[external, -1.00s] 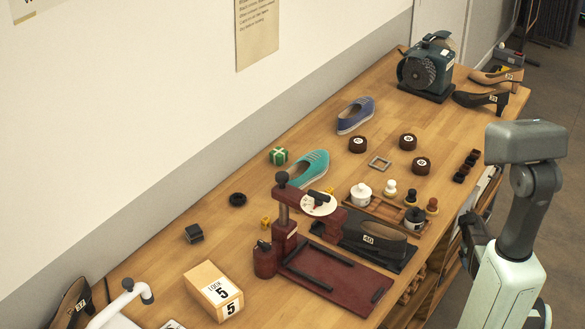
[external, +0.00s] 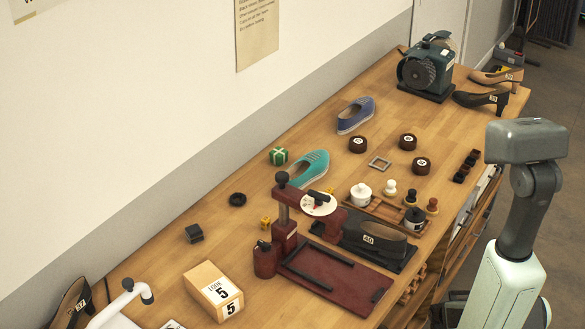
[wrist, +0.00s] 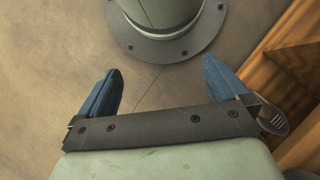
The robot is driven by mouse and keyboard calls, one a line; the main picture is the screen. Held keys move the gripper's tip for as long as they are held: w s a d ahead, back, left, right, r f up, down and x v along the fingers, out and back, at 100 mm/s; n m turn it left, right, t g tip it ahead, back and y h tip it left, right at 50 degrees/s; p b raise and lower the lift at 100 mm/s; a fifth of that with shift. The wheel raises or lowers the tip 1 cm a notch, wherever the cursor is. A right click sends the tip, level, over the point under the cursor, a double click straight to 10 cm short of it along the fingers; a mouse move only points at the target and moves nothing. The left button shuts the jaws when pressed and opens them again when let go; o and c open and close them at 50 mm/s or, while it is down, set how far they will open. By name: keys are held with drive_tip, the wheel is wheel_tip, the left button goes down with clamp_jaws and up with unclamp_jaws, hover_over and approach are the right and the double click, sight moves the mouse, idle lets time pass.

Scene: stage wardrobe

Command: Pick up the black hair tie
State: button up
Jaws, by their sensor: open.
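The black hair tie (external: 237,199) is a small dark ring lying flat on the wooden bench, left of the teal shoe and behind the red press. Nothing touches it. My gripper (wrist: 160,92) shows in the wrist view with its two blue fingers spread wide and nothing between them. It points down at the floor beside the bench, near my own round base. In the external view my arm stands at the right, off the bench edge, and the gripper itself is hidden there. It is far from the hair tie.
Bench around the tie is clear.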

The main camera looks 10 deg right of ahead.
drive_tip(key=s, duration=0.1)
drive_tip(key=s+a, duration=0.1)
drive_tip(key=shift+s, duration=0.35)
drive_tip(key=c, duration=0.3)
drive_tip(key=shift+w, duration=0.1)
